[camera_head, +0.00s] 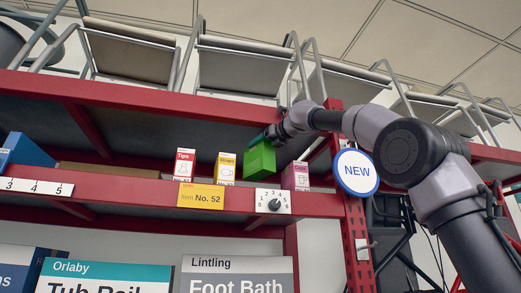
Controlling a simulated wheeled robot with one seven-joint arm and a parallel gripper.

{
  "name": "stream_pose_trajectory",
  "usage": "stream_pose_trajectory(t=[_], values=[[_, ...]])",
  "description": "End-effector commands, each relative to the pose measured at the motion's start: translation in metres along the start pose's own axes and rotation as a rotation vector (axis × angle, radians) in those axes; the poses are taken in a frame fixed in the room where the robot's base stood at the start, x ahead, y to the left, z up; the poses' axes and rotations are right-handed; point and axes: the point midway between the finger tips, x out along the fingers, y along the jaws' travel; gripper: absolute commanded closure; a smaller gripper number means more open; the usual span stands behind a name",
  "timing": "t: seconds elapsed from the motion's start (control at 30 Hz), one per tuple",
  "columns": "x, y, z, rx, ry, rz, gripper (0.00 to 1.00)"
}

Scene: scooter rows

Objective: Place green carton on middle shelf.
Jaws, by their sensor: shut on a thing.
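The green carton (260,160) is in my gripper (270,139), between a yellow carton and a pink carton. It is tilted a little, at the front of the red middle shelf (120,198). My gripper is shut on it from above and the right. My arm reaches in from the right, past the red upright. The carton's lower edge is close to the shelf's front rim; I cannot tell whether it touches the shelf.
A red-and-white Tips carton (184,163), the yellow carton (225,168) and the pink carton (296,176) stand on the middle shelf. A blue box (27,151) is at the left. The upper shelf (150,100) is overhead. A round NEW sign (356,171) hangs on the upright (353,225).

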Motion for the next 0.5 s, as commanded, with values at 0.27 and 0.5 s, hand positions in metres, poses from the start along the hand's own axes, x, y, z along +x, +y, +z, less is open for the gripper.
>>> stream_pose_trajectory(t=[0.27, 0.5], values=[[-0.001, 0.000, -0.015, 0.002, 0.000, 0.001, 1.00], [-0.001, 0.001, -0.042, 0.002, 0.001, 0.002, 1.00]])
